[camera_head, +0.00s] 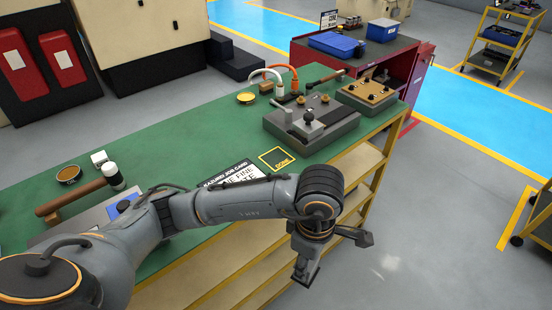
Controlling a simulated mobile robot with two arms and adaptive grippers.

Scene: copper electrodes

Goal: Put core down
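I cannot make out which thing is the core. My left arm reaches across the front of the green workbench (185,130), and its gripper (332,258) hangs past the bench's front edge, over the floor. Its two fingers are spread apart with nothing visible between them. A grey fixture (325,122) with a black knob stands on the bench beyond the arm. A job card (240,177) lies beside that, partly hidden by my arm. My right gripper is not in view.
A tan plate with knobs (368,94) is at the far right end. A red cabinet (388,65) bears blue bins. The bench's middle is clear.

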